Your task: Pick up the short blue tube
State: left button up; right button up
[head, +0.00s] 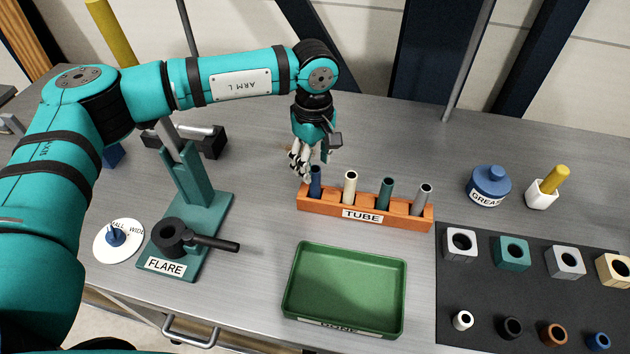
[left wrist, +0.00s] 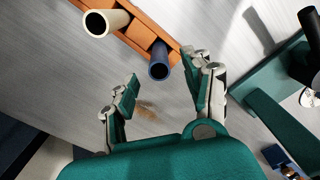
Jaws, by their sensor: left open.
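The short blue tube (head: 316,183) stands upright in the leftmost slot of the orange rack (head: 362,228) labelled TUBE. My left gripper (head: 301,172) is open beside the tube's top, on its left and far side. In the left wrist view, the dark open end of the blue tube (left wrist: 158,71) shows between and just beyond the tips of the spread fingers (left wrist: 160,74). I cannot tell whether a finger touches it. My right gripper is not in view.
Cream (head: 350,188), green (head: 387,194) and grey (head: 422,200) tubes stand in the same rack. A green tray (head: 345,318) lies in front. The FLARE stand (head: 215,215) is at left. A blue GREASE pot (head: 488,186) and a dark mat (head: 480,295) with fittings are at right.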

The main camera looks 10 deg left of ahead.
aim_at(315, 180)
pick_arm(q)
jog(key=shift+f+p, duration=0.3)
jog(key=shift+f, duration=0.15)
notch_tip(315, 180, down, 4)
jog(key=shift+s+d+f+p, duration=0.15)
jog(key=shift+f+p, duration=0.1)
jog(key=shift+p, duration=0.9)
jog(key=shift+f, duration=0.15)
grip_shut()
